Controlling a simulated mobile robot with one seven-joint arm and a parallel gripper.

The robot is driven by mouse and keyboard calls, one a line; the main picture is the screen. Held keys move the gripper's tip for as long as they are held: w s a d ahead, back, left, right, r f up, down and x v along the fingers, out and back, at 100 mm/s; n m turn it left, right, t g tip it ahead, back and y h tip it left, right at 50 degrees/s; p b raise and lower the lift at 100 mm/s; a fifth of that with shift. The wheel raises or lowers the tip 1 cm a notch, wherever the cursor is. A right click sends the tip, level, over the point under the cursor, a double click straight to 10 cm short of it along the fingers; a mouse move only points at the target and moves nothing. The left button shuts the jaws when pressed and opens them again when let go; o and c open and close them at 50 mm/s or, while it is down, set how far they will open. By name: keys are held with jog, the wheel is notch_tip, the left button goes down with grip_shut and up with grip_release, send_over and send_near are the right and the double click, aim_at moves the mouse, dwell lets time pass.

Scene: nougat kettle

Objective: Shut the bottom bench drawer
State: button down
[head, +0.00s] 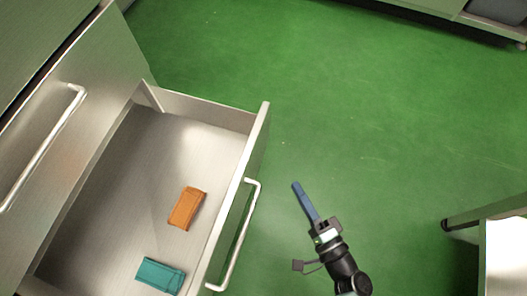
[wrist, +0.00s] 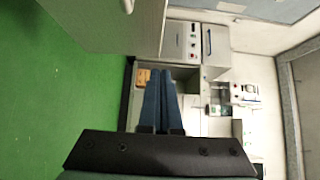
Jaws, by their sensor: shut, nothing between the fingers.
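The bottom bench drawer (head: 257,140) stands pulled well out from the metal bench in the head view. Its silver bar handle (head: 241,235) is on the outer side of its front. Inside lie an orange packet (head: 187,208) and a teal packet (head: 160,275). My gripper (head: 296,185) is outside the drawer, to the right of its front and handle, with a gap of green floor between. Its blue fingers are together and empty; they also show shut in the wrist view (wrist: 160,73).
An upper drawer front with its own bar handle (head: 45,145) is at the left. Green floor (head: 370,110) is clear to the right of the drawer. A table corner (head: 505,250) stands at the lower right. A cabinet edge (head: 440,10) is at the top right.

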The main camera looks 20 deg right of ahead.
jog(key=b, duration=0.3)
send_near(256, 141)
jog(key=w+d, duration=0.2)
jog(key=w, duration=0.2)
jog(key=shift+w+a+f+b, duration=0.1)
jog(key=shift+w+a+b, duration=0.15)
jog(key=shift+a, duration=0.2)
jog(key=shift+w+a+f+b, duration=0.15)
jog(key=shift+w+a, duration=0.25)
jog(key=shift+a, duration=0.1)
jog(key=shift+w+a+r, duration=0.1)
jog(key=shift+w+a, duration=0.25)
jog(key=shift+a, duration=0.1)
